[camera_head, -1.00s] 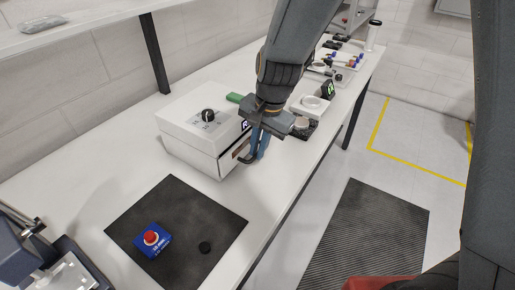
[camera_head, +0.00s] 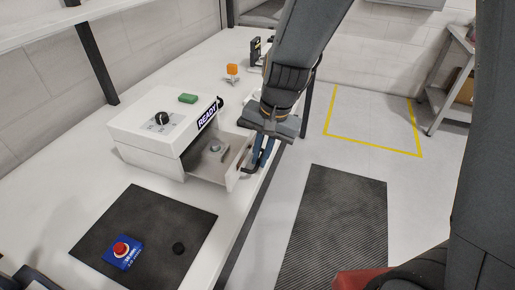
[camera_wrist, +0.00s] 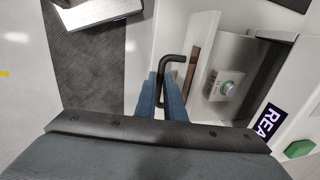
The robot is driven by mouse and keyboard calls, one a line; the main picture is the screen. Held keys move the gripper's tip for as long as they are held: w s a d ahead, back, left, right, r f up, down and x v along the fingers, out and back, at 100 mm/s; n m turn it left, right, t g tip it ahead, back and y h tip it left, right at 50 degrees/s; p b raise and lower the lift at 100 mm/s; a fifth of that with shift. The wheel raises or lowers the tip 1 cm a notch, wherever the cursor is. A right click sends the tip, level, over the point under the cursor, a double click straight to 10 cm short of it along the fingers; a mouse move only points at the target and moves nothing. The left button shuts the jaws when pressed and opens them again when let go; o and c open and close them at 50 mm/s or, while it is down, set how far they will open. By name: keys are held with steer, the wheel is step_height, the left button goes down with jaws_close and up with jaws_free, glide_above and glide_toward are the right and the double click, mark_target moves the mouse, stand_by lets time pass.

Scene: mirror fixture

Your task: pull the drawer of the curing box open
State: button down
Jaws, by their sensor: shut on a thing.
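The white curing box (camera_head: 150,125) stands on the bench, with a dial and a READY display on it. Its drawer (camera_head: 208,176) is pulled out toward the bench's front edge, and its inside shows. The fingers partly hide the handle in the head view.
An orange-topped item (camera_head: 232,70) stands behind.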

steer(key=shift+s+d, duration=0.1)
steer(key=shift+d, duration=0.1)
steer(key=c, duration=1.8)
jaws_free()
steer(key=shift+c, duration=0.2)
steer(key=shift+r, duration=0.1)
step_height(320, 180, up, 8)
steer(key=d, duration=0.1)
steer(key=shift+s+d+f+b, duration=0.2)
steer(key=shift+s+f+b, duration=0.1)
steer(key=shift+b, duration=0.15)
steer(key=s+d+f+n+h, duration=0.1)
steer(key=s+d+f+n, duration=0.1)
steer(key=d, duration=0.6)
steer(key=s+d+f+n+h, duration=0.1)
steer(key=s+d+f+n, duration=0.1)
steer(key=d, duration=0.6)
steer(key=shift+s+f+t, duration=0.3)
steer(key=shift+s+f, duration=0.55)
